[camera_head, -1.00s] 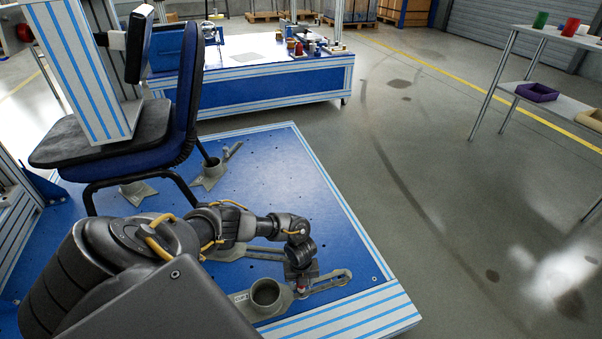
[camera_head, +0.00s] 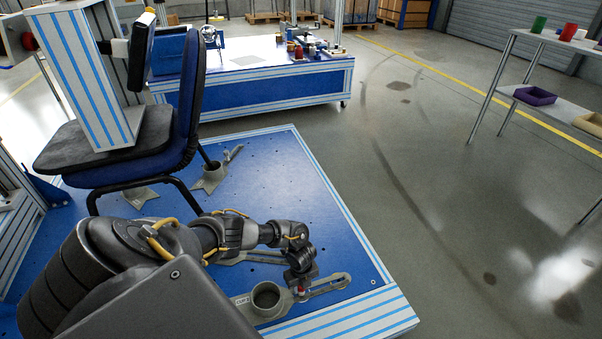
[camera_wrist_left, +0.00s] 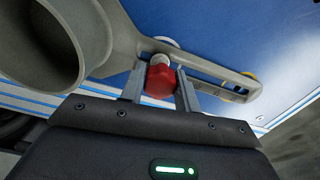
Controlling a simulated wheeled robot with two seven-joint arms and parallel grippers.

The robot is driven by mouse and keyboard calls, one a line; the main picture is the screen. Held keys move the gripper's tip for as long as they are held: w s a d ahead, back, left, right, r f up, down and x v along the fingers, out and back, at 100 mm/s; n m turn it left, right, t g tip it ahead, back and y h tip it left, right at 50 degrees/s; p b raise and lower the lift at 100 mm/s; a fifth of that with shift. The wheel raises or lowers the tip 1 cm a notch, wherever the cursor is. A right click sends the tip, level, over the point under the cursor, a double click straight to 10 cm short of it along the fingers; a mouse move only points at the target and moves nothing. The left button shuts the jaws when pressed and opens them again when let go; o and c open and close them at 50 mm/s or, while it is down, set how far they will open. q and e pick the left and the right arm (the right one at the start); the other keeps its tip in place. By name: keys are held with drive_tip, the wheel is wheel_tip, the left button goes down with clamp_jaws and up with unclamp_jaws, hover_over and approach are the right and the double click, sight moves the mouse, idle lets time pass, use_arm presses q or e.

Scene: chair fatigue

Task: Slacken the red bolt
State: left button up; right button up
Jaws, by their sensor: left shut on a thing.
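The red bolt (camera_wrist_left: 160,82) has a red head and a pale shank, and it sits on a grey slotted bracket (camera_wrist_left: 205,68) with a round cup (camera_wrist_left: 50,42). My left gripper (camera_wrist_left: 161,88) has one finger on each side of the red head and is shut on it. In the head view my left gripper (camera_head: 301,287) points down at the bracket (camera_head: 328,286), beside its cup (camera_head: 266,297). Only a small bit of red shows there under the fingers. My right gripper is not in view.
The bracket lies on a blue platform (camera_head: 270,190) with a striped edge. A blue office chair (camera_head: 185,110) stands on it at left. A blue bench (camera_head: 255,93) is behind, and a shelf table (camera_head: 550,95) stands at right. Open floor lies between.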

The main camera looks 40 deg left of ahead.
use_arm(q)
drive_tip(key=shift+n, duration=0.3)
drive_tip(key=shift+s+r+n+p, duration=0.1)
drive_tip(key=shift+n+p, duration=0.75)
drive_tip(key=shift+n, duration=1.15)
drive_tip(key=shift+n+p, duration=0.95)
drive_tip(key=shift+n, duration=1.05)
